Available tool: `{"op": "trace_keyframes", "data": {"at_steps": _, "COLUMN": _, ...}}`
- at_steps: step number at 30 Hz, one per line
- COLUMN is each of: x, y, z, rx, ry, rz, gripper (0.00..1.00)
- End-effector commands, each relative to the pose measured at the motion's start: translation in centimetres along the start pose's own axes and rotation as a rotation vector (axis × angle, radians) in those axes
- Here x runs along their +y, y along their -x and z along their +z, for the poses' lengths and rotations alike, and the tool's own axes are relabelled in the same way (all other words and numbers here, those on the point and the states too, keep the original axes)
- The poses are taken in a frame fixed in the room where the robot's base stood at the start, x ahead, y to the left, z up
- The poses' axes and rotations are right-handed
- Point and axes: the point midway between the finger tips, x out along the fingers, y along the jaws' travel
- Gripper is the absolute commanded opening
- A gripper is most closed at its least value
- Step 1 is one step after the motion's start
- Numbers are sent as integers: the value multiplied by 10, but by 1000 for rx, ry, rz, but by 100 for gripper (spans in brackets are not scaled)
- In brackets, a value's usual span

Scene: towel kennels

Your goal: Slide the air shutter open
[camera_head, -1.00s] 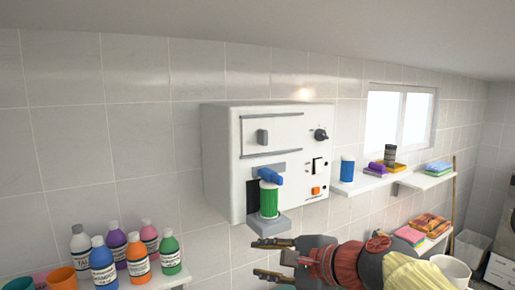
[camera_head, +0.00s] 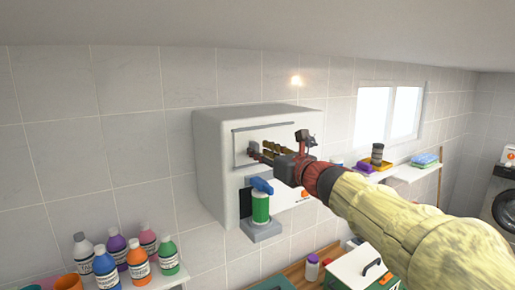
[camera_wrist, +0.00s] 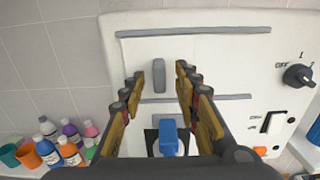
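The air shutter is a flat white panel (camera_wrist: 205,55) between two grey rails on the front of the white wall box. Its small upright grey handle (camera_wrist: 159,76) shows in the wrist view, and the handle also shows in the head view (camera_head: 253,147). My gripper (camera_wrist: 160,74) is open, with one finger to each side of the handle in the wrist view. In the head view my gripper (camera_head: 264,151) is right by the handle. I cannot tell whether the fingertips reach around it or touch it. My arm hides the box's right part in the head view.
Below the shutter, a green cylinder with a blue top (camera_head: 260,202) stands on a small ledge. A black knob (camera_wrist: 299,76) and a switch (camera_wrist: 273,123) are to the right. Several bottles (camera_head: 137,262) stand at lower left. A shelf (camera_head: 410,170) is at right.

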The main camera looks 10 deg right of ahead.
Motion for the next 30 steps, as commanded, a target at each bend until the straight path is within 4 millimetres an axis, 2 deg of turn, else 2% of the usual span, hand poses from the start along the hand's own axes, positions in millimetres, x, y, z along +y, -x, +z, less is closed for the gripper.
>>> {"op": "trace_keyframes", "data": {"at_steps": 3, "x": 1, "y": -14, "z": 1, "rx": 0, "ry": 0, "rz": 1, "gripper": 32}}
{"op": "trace_keyframes", "data": {"at_steps": 6, "x": 0, "y": -19, "z": 1, "rx": -1, "ry": 1, "rz": 1, "gripper": 32}}
{"op": "trace_keyframes", "data": {"at_steps": 15, "x": 0, "y": -21, "z": 0, "rx": 0, "ry": 2, "rz": 0, "gripper": 32}}
{"op": "trace_keyframes", "data": {"at_steps": 30, "x": 0, "y": -21, "z": 0, "rx": 0, "ry": 2, "rz": 1, "gripper": 3}}
